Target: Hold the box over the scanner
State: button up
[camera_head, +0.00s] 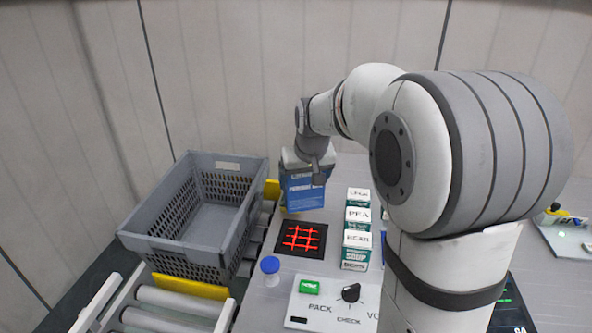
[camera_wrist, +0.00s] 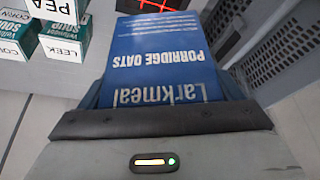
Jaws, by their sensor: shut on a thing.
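The blue box (camera_head: 304,192), lettered Larkmeal Porridge Oats in the wrist view (camera_wrist: 160,55), is in my gripper (camera_head: 312,160). My gripper, also in the wrist view (camera_wrist: 160,122), is shut on the box, with its jaw across the near end. The scanner (camera_head: 301,239) is a black square with glowing red crossing lines, set in the worktop. The box is on the far side of the scanner in the head view. In the wrist view the scanner (camera_wrist: 228,8) shows only partly, past the box's far end. The gap beneath the box cannot be judged.
Soup cartons (camera_head: 356,239) stand in a row right of the scanner. A blue-capped jar (camera_head: 270,270) and a panel with a green button and black knob (camera_head: 335,303) are nearer.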

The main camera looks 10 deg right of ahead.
aim_at(303, 191)
jog(key=shift+s+a+f+b, duration=0.1)
jog(key=shift+a+f+b, duration=0.05)
jog(key=shift+f+b, duration=3.4)
jog(key=shift+f+p, duration=0.55)
jog(key=shift+p, duration=0.15)
jog(key=shift+r+p, duration=1.6)
jog(key=shift+r, duration=0.7)
jog(key=shift+f, duration=0.1)
